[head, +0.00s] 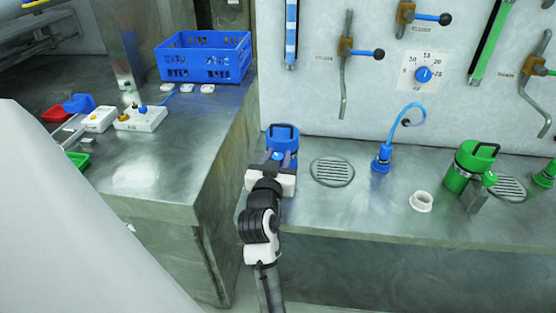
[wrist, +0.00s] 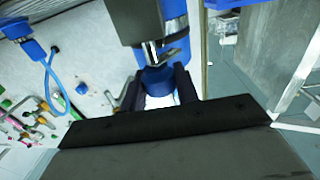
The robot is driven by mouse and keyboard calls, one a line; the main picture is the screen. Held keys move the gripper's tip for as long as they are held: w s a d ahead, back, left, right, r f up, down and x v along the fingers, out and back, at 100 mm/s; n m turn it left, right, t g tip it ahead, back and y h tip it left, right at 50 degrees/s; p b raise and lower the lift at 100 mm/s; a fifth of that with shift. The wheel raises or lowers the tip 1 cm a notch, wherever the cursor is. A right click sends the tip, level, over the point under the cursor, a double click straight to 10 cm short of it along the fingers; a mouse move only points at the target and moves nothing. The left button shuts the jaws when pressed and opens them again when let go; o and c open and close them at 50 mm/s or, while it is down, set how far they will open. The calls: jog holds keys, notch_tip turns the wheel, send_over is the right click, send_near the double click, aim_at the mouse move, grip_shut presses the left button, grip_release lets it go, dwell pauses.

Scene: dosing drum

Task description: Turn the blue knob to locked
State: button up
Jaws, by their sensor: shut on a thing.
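A blue canister (head: 284,134) with a dark handle on top stands at the left end of the steel counter. A small blue knob (head: 276,156) sits low on its near side. In the wrist view the round blue knob (wrist: 157,79) lies between my two dark fingers, below a metal fitting on the blue canister (wrist: 174,12). My gripper (head: 277,161) is shut on this knob; it also shows in the wrist view (wrist: 159,88). The fingers cover the knob's sides. I cannot read any lock marking or the knob's angle.
A dial with a blue centre (head: 423,74) is on the wall. A round drain (head: 332,171), a blue hose fitting (head: 381,160), a white ring (head: 421,201) and a green canister (head: 470,166) are to the right. A blue crate (head: 203,58) stands on the left bench.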

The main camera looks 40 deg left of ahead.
jog(key=m+t+h+b, duration=0.1)
jog(key=m+h+b, duration=0.1)
jog(key=h, duration=0.1)
jog(key=m+t+h+b, duration=0.1)
jog(key=m+h+b, duration=0.1)
jog(key=h+b, duration=0.1)
jog(key=shift+a+f+h, duration=0.1)
jog(key=shift+f+h, duration=0.1)
jog(key=shift+h, duration=0.1)
jog(key=shift+r+m+h+b, duration=0.15)
jog(key=shift+m+h+b, duration=1.7)
jog(key=shift+h, duration=1.25)
jog(key=shift+m, duration=0.35)
jog(key=o, duration=0.7)
jog(key=shift+c, duration=0.2)
jog(key=b+v, duration=0.2)
jog(key=v, duration=1.1)
jog(key=shift+s+a+b, duration=0.2)
jog(key=shift+s+b, duration=0.1)
